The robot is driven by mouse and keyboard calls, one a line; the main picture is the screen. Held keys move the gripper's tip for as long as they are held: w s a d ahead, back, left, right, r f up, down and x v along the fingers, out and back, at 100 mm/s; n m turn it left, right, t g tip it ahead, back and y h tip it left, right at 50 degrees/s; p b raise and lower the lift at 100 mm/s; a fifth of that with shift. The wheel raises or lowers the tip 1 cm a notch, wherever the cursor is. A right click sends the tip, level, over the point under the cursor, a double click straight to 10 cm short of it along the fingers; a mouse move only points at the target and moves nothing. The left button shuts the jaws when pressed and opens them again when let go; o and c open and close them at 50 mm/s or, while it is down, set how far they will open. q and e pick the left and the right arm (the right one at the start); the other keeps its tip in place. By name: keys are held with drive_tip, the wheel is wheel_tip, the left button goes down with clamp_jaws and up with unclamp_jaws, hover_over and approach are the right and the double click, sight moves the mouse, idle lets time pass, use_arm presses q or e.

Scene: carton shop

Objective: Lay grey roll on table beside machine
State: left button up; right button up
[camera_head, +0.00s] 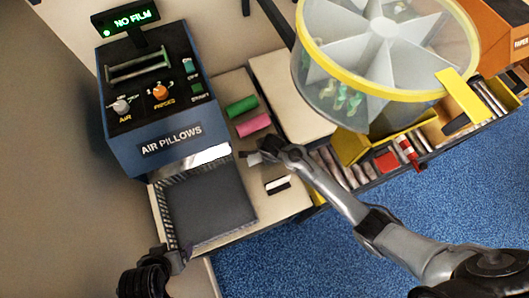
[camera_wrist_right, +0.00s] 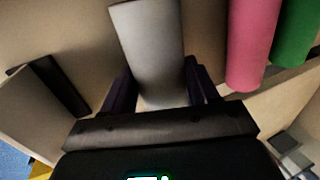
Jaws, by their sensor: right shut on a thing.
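The grey roll (camera_wrist_right: 148,45) is between the two fingers of my right gripper (camera_wrist_right: 158,90) in the right wrist view, with its far part sticking out beyond them. In the head view the right gripper (camera_head: 264,156) is over the table (camera_head: 235,85), right of the blue air pillows machine (camera_head: 150,165). A small grey end of the roll (camera_head: 254,159) shows there, close to the pink roll. I cannot tell whether the grey roll touches the tabletop. My left gripper (camera_head: 172,260) is at the lower left, by the machine's front tray; its fingers are unclear.
A pink roll (camera_head: 253,125) and a green roll (camera_head: 241,106) lie beside the machine. A white and black block (camera_head: 277,185) sits near the table's front. A clear, yellow-rimmed divided drum (camera_head: 385,60) stands at upper right. The machine's sign (camera_head: 133,17) reads "NO FILM".

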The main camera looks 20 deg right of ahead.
drive_tip(key=shift+f, duration=0.5)
drive_tip(key=shift+f, duration=0.1)
drive_tip(key=o, duration=1.2)
drive_tip(key=shift+r, duration=0.35)
drive_tip(key=v, duration=1.1)
drive_tip(key=s+d+r+n, duration=0.3)
drive_tip(key=s+n, duration=0.7)
drive_tip(key=s+d+r+n, duration=0.3)
drive_tip(key=s+d+n, duration=0.1)
drive_tip(key=s+n, duration=0.5)
drive_tip(key=shift+s+n, duration=0.4)
drive_tip(key=shift+n, duration=0.1)
